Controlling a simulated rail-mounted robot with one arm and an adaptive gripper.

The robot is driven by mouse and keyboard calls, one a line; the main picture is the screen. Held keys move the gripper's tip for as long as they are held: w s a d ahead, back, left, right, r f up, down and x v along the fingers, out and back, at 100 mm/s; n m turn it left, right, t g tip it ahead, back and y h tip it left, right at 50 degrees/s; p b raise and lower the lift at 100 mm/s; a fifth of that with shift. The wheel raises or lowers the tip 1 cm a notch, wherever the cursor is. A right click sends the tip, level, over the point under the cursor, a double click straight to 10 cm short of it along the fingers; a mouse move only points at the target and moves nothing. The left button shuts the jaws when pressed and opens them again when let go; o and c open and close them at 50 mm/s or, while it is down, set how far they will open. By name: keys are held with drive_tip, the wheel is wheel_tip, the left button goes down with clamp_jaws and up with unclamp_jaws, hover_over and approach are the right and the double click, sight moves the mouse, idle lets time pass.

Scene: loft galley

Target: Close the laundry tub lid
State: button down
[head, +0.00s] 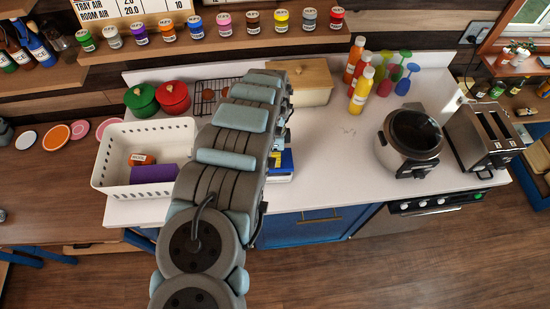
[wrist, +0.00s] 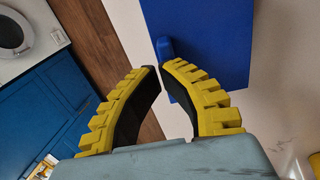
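In the wrist view a flat blue panel (wrist: 215,40), which looks like the tub lid, fills the upper middle. A small rounded blue tab (wrist: 165,48) is at its left edge. My gripper (wrist: 159,68) has its yellow-backed black fingers brought together at the tips, with nothing visible between them. The tips are just below the tab in the picture; I cannot tell whether they touch it. In the head view my arm hides most of this spot. Only a bit of blue (head: 287,160) above a white edge (head: 281,179) shows beside it. The lid's angle is unclear.
A white perforated basket (head: 112,140) stands left of my arm. Red (head: 174,97) and green (head: 141,98) pots and a wooden-lidded bin (head: 302,75) are behind. Bottles (head: 361,91), a cooker (head: 409,140) and a toaster (head: 483,135) stand right. The counter's middle right is clear.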

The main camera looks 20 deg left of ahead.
drive_tip(key=shift+s+d+f, duration=0.2)
drive_tip(key=shift+s+f, duration=0.25)
drive_tip(key=shift+f, duration=0.2)
drive_tip(key=shift+s+d+f, duration=0.2)
drive_tip(key=shift+s+f, duration=0.2)
drive_tip(key=shift+f, duration=0.2)
drive_tip(key=shift+r+p, duration=0.1)
drive_tip(key=shift+p, duration=0.25)
drive_tip(key=shift+r+p, duration=2.05)
drive_tip(key=shift+r, duration=0.55)
wheel_tip(320, 180, up, 10)
hover_over(275, 169)
drive_tip(key=shift+s+d, duration=0.25)
drive_tip(key=shift+s, duration=0.2)
